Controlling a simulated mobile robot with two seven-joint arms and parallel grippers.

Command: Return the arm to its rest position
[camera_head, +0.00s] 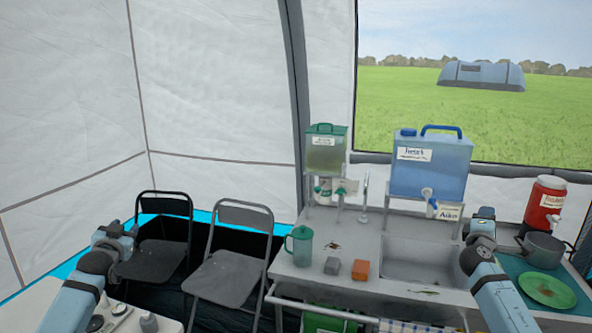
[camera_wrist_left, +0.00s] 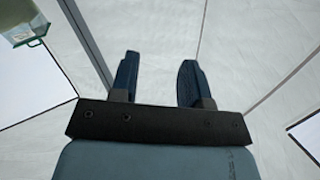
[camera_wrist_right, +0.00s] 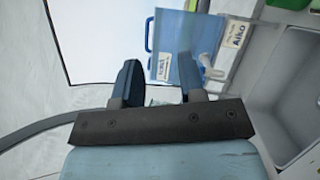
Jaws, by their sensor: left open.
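My left arm comes in from the lower left of the head view, raised and bent, with its gripper (camera_head: 118,230) in front of the black folding chair. In the left wrist view the two dark blue fingers (camera_wrist_left: 158,75) are apart with nothing between them, facing the tent wall. My right arm rises at the lower right of the head view, its gripper (camera_head: 482,214) in front of the right part of the sink counter. In the right wrist view its fingers (camera_wrist_right: 158,78) are apart and hold nothing.
A pot (camera_head: 543,250) and green plate (camera_head: 547,290) stand at the right. A grey chair (camera_head: 230,268) stands left of the counter.

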